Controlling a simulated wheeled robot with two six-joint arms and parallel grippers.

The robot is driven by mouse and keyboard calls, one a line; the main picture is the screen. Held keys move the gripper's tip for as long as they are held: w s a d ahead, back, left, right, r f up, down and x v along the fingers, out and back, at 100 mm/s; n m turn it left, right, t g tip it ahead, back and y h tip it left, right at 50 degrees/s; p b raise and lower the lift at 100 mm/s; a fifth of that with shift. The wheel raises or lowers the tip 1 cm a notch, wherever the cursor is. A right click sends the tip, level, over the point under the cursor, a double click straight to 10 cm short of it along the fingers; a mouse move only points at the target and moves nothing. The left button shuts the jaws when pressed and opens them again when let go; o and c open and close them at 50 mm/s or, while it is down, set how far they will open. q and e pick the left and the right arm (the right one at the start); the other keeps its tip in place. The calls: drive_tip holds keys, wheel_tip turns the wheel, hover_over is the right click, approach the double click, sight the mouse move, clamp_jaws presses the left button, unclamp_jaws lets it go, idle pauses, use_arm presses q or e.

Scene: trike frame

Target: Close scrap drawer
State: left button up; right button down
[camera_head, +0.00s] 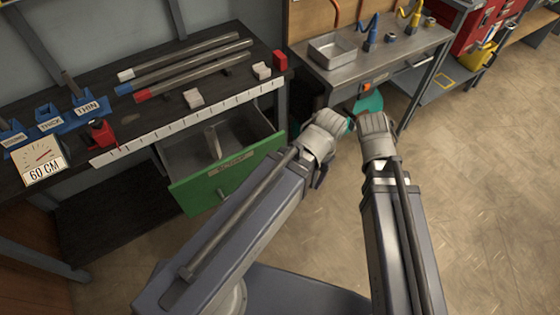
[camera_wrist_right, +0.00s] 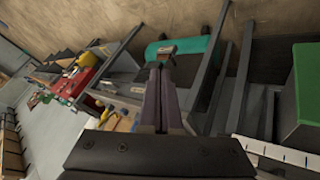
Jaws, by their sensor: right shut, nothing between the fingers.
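The scrap drawer (camera_head: 225,182), with a green front and a label, stands pulled out under the left workbench. Its grey inside shows, with an upright grey piece in it. A green panel at the right edge of the right wrist view (camera_wrist_right: 305,90) looks like its front. My left gripper (camera_head: 323,140) is right of the drawer front, apart from it in the picture; its fingertips are hidden. My right gripper (camera_head: 378,125) is farther right, over the floor by the second bench. In the right wrist view its fingers (camera_wrist_right: 160,72) are shut and empty.
The left bench (camera_head: 130,120) carries metal tubes (camera_head: 190,62), a white ruler strip, blue bins and a 60 CM gauge (camera_head: 42,167). A second bench (camera_head: 385,65) holds a metal tray (camera_head: 333,50). A teal object (camera_head: 368,103) is below it.

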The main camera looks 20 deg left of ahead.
drive_tip(key=w+a+r+n+t+y+b, duration=0.15)
drive_tip(key=w+n+t+b, duration=0.25)
drive_tip(key=w+t+b, duration=0.6)
drive_tip(key=w+a+r+n+t+y+b, duration=0.1)
drive_tip(key=w+a+r+n+y+b, duration=0.1)
drive_tip(key=a+n+y+b, duration=0.45)
drive_tip(key=s+a+f+n+g+y+b, duration=0.6)
drive_tip(key=s+f+n+g+y+b, duration=0.25)
drive_tip(key=n+y, duration=0.45)
drive_tip(key=s+f+n+g+h+b, duration=0.1)
drive_tip(key=s+f+n+g+b, duration=0.5)
drive_tip(key=s+f+n+g, duration=0.45)
drive_tip(key=w+a+m, duration=0.1)
drive_tip(key=w+a, duration=0.1)
drive_tip(key=a, duration=1.1)
drive_tip(key=shift+w+a+m+g, duration=0.15)
drive_tip(key=shift+m+g, duration=0.15)
drive_tip(key=shift+g, duration=0.1)
